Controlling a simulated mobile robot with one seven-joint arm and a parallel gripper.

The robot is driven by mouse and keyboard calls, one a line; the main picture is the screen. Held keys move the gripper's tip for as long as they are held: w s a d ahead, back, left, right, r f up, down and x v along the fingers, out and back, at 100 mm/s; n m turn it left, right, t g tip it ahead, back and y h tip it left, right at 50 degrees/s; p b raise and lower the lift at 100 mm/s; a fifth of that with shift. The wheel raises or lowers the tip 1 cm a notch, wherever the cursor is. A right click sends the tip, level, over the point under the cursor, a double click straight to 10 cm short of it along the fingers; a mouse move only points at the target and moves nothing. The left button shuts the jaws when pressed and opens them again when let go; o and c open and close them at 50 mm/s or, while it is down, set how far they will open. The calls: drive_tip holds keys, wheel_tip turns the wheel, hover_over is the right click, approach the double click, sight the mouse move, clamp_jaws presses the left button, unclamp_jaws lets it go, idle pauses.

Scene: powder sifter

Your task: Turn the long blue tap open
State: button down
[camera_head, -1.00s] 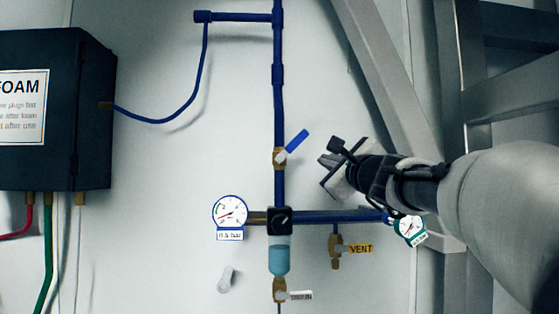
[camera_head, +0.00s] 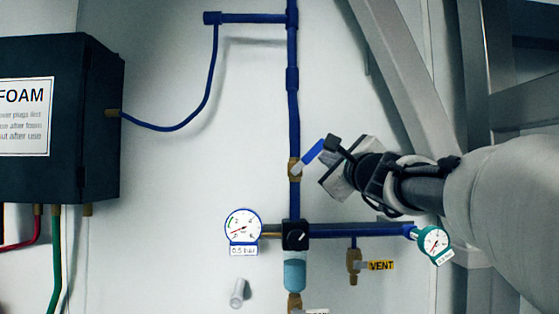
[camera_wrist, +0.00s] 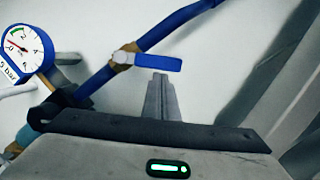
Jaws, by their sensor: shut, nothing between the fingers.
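The long blue tap has a blue lever (camera_head: 313,152) on a brass body (camera_head: 295,169), set in the vertical blue pipe (camera_head: 293,120). In the head view the lever slants up and to the right, away from the pipe line. My gripper (camera_head: 324,178) is just right of the lever; its fingertips are hard to make out there. In the wrist view the shut, empty fingers (camera_wrist: 160,82) point towards the wall, with their tips just below the blue lever (camera_wrist: 158,63). The brass body (camera_wrist: 124,57) is left of them. I cannot tell whether the fingers touch the lever.
A pressure gauge (camera_head: 242,227), a black knob (camera_head: 295,235) and a VENT valve (camera_head: 354,264) sit below the tap. A second gauge (camera_head: 433,243) is at lower right. A dark FOAM box (camera_head: 100,120) hangs at left. Grey metal beams (camera_head: 410,90) stand at right.

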sight(317, 145)
drive_tip(key=shift+a+r+n, duration=0.1)
drive_tip(key=shift+r+n, duration=0.25)
drive_tip(key=shift+n, duration=0.15)
drive_tip(key=n+p, duration=0.1)
drive_tip(key=a+r+n+p, duration=0.1)
drive_tip(key=n, duration=0.1)
drive_tip(key=r+n+g+p, duration=0.1)
drive_tip(key=shift+a+r+n+y, duration=0.25)
drive_tip(key=shift+a+n+y, duration=0.05)
drive_tip(key=shift+y, duration=0.1)
drive_tip(key=a+n, duration=0.1)
drive_tip(key=r+n+g+p, duration=0.1)
drive_tip(key=shift+a+n, duration=0.3)
drive_tip(key=shift+a, duration=0.1)
drive_tip(key=shift+a+r, duration=0.1)
drive_tip(key=shift+a, duration=0.05)
